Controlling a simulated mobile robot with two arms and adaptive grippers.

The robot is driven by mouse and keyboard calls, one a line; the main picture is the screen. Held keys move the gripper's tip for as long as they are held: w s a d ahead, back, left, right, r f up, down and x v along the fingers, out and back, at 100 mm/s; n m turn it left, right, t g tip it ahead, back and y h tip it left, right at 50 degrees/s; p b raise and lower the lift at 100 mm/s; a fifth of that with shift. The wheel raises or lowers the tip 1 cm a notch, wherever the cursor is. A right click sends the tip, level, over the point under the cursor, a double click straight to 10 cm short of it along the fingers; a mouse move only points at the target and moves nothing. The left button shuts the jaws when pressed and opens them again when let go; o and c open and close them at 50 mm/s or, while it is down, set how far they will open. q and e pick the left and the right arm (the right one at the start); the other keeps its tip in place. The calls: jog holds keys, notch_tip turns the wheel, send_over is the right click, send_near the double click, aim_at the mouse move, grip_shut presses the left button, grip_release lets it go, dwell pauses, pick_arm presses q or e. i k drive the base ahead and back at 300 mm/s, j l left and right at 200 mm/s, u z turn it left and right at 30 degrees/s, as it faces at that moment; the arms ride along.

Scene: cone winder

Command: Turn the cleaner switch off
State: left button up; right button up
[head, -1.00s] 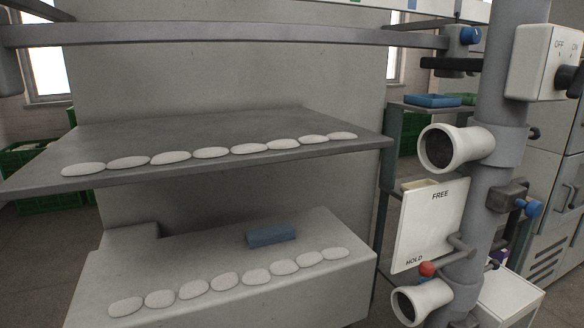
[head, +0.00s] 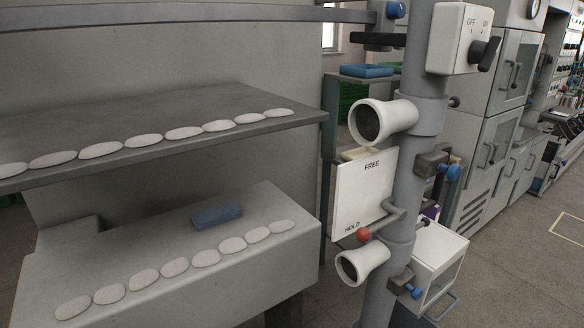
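The cleaner switch is most likely the white box (head: 451,40) with OFF and ON marks, fixed high on the grey post in the head view. Its black knob (head: 485,53) sits on the right side of the box face, below the ON mark, with its handle slanting. A white panel (head: 362,195) marked FREE and HOLD is lower on the same post, with a red-ended lever (head: 363,235) near HOLD. Neither of my grippers shows in the head view.
Two white funnel-like tubes (head: 398,117) (head: 372,260) stick out from the grey post (head: 411,160). A grey shelf (head: 200,108) and lower ledge (head: 120,262) at left carry rows of white oval pieces. Cabinets (head: 490,110) stand behind. The floor at right (head: 520,240) is open.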

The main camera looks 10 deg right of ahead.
aim_at(483, 54)
jog(key=z, duration=1.3)
